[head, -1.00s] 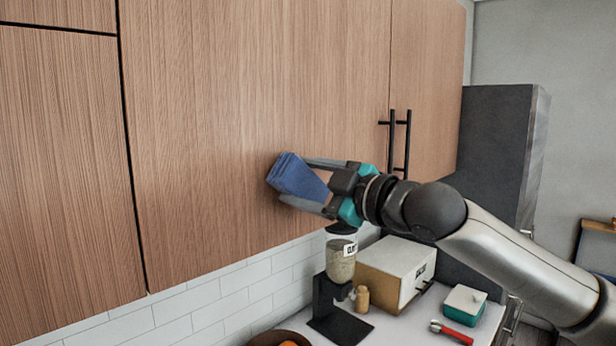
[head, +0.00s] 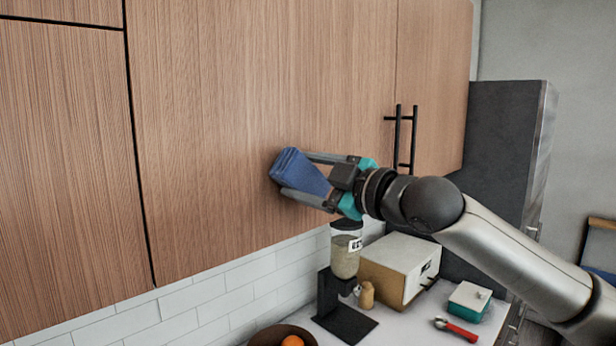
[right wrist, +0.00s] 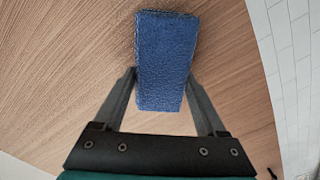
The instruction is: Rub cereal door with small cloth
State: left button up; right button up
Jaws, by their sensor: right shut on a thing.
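The small cloth (head: 301,175) is a folded blue block. It also shows in the right wrist view (right wrist: 163,60), between the two fingers. My right gripper (head: 290,175) is shut on the cloth, and the cloth's far end is at the face of the wooden cabinet door (head: 230,110). The cloth seems to touch the door near its lower part, though the exact contact is hard to tell. The door is closed, with a black bar handle in the head view. My left gripper is not in view.
Below are a cereal dispenser (head: 345,255) on a black stand, a cream box-like appliance (head: 400,268), a teal container (head: 468,301), a red-handled scoop (head: 457,330) and a bowl (head: 282,335) holding an orange fruit. A dark grey fridge (head: 505,150) stands at the right.

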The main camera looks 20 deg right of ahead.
aim_at(323, 172)
jog(key=shift+w+a, duration=0.25)
jog(key=shift+w, duration=0.25)
jog(key=shift+w+d, duration=0.3)
jog(key=shift+d, duration=0.7)
jog(key=shift+w+d, duration=0.3)
jog(key=shift+d, duration=0.65)
jog(key=shift+s+a, duration=0.25)
jog(key=shift+a, duration=0.7)
jog(key=shift+s+a, duration=0.2)
jog(key=shift+a, duration=0.3)
jog(key=shift+s+a, duration=0.15)
jog(key=shift+a, duration=0.35)
jog(key=shift+b, duration=0.3)
